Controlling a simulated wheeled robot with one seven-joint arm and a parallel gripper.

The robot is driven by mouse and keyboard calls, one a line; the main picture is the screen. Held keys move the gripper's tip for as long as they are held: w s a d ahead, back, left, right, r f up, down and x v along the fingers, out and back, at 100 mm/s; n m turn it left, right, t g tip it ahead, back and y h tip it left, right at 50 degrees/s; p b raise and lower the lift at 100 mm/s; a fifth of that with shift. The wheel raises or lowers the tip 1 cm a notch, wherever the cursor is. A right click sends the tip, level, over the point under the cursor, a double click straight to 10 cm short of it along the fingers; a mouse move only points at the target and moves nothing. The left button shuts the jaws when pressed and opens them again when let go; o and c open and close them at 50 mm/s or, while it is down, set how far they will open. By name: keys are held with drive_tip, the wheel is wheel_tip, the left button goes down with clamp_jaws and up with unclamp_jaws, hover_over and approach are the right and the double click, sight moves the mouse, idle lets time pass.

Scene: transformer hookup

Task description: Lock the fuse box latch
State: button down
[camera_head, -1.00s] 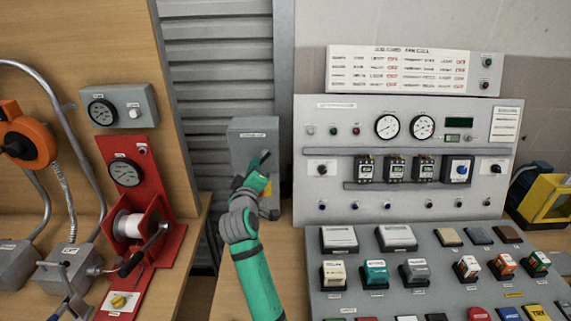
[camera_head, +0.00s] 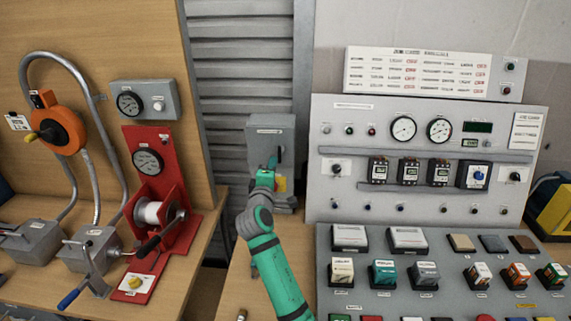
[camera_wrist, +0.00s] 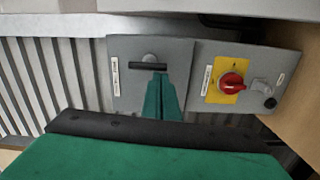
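The fuse box (camera_head: 262,130) is a grey box on the ribbed grey wall, with its door closed as far as I can see. Its black latch handle (camera_head: 280,154) stands upright in the head view. In the wrist view, which is turned, the handle (camera_wrist: 148,66) lies crosswise on a round grey boss. My gripper (camera_head: 271,163) is in front of the box. Its teal fingers (camera_wrist: 163,88) are together, with the tips at one end of the handle. I cannot tell whether they touch it. Nothing shows between the fingers.
A red rotary switch (camera_wrist: 232,83) on a yellow plate sits beside the latch panel. A grey control panel (camera_head: 420,185) with gauges stands at right. A red winch stand (camera_head: 147,185) and a wooden board stand at left. The bench (camera_head: 240,285) has some clear wood near my arm.

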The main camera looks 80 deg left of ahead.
drive_tip(key=shift+w+f, duration=0.1)
drive_tip(key=shift+w, duration=0.1)
idle(0.5)
